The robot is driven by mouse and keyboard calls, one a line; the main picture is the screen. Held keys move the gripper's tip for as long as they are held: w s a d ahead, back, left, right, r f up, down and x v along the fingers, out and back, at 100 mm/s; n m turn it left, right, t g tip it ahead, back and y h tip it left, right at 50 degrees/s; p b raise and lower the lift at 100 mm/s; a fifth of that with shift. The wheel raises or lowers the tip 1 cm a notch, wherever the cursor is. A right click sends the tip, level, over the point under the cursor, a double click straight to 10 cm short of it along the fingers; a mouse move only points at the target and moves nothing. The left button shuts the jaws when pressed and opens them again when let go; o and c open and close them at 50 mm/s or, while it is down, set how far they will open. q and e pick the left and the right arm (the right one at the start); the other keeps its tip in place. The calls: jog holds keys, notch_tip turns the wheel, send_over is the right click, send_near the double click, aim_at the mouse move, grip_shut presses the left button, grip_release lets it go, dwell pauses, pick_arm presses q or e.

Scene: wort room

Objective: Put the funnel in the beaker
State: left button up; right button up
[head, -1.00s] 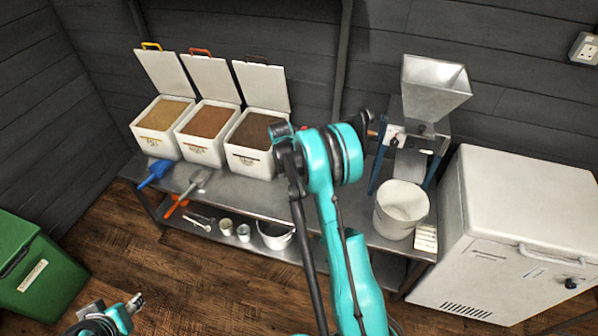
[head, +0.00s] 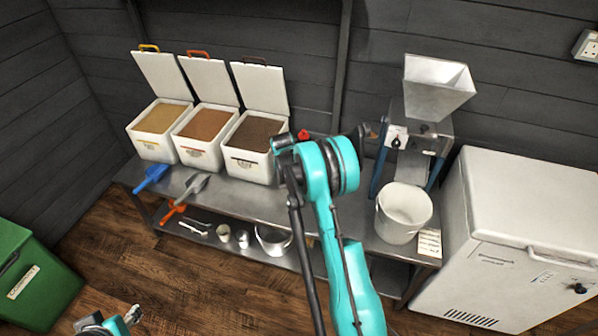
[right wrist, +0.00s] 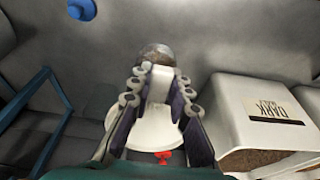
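My right gripper (right wrist: 160,78) shows in the right wrist view with its two fingers on either side of a narrow pale piece. That piece joins a white round shape (right wrist: 152,133), perhaps the funnel; I cannot tell whether the fingers press on it. A mottled grey-brown round thing (right wrist: 155,53) lies just beyond the fingertips, perhaps the beaker, but this is unclear. In the head view my teal right arm hides the right gripper and the worktop around it. My left gripper (head: 133,313) is low at the left, far from the table, too small to read.
Three open grain bins (head: 205,140) stand on the steel table (head: 225,194). A blue scoop (head: 153,175) lies in front of them. The mill (head: 420,130) and a white bucket (head: 403,212) are to the right. A small red item (right wrist: 163,157) lies by the white shape.

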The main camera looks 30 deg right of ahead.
grip_shut()
jog(key=shift+w+d+p+v, duration=0.2)
jog(key=shift+p+v, duration=0.4)
jog(key=shift+v, duration=0.4)
jog(key=shift+w+d+p+v, duration=0.1)
jog(key=shift+d+p+v, duration=0.1)
jog(key=shift+p+v, duration=0.6)
jog(key=shift+w+d+p+v, duration=0.15)
jog(key=shift+p+v, duration=0.2)
jog(key=shift+v, duration=0.8)
jog(key=shift+r, duration=0.2)
jog(key=shift+o, duration=0.2)
grip_release()
jog(key=shift+a, duration=0.1)
grip_shut()
